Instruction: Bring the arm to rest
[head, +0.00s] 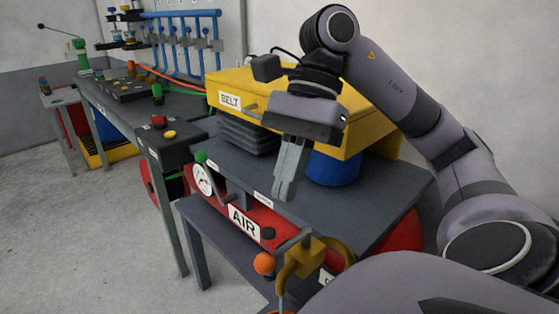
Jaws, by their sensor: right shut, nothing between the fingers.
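My right gripper (284,196) hangs from my right arm, which comes in from the right side of the head view. Its fingers point down and are shut with nothing between them. The gripper appears in front of the dark grey bench top and the red AIR unit; I cannot tell whether it touches either. My left gripper is not in view.
A yellow box marked BELT (230,82) stands on the grey bench (345,205) above a blue cylinder (334,169). A red AIR panel (225,215) with a gauge (202,179) is in front. A long workbench (112,105) runs back left. Floor at left is clear.

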